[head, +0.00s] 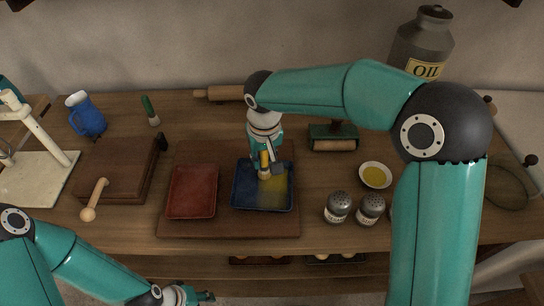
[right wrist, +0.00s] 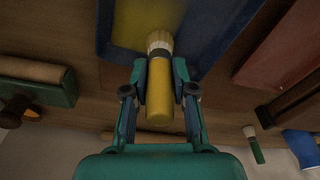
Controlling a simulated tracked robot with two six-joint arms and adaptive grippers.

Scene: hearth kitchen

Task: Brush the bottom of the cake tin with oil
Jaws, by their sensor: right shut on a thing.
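A blue square cake tin (head: 245,196) lies on a brown board, and a yellowish oil sheen covers the right part of its bottom. My right gripper (head: 264,168) is shut on the yellow handle of a brush (right wrist: 159,100). In the right wrist view, the pale bristles point at the blue tin (right wrist: 215,28), over or beside the yellow patch; I cannot tell if they touch. A small white bowl of yellow oil (head: 375,175) stands to the right. My left gripper (head: 190,295) is low at the front edge, and its jaws are unclear.
A red tin (head: 192,192) sits left of the blue one on the board (head: 228,226). Two shakers (head: 338,207) stand at the right, near the oil bowl. A grey oil can (head: 424,45) stands behind my right arm. A wooden box (head: 115,170) and blue jug (head: 86,115) are at left.

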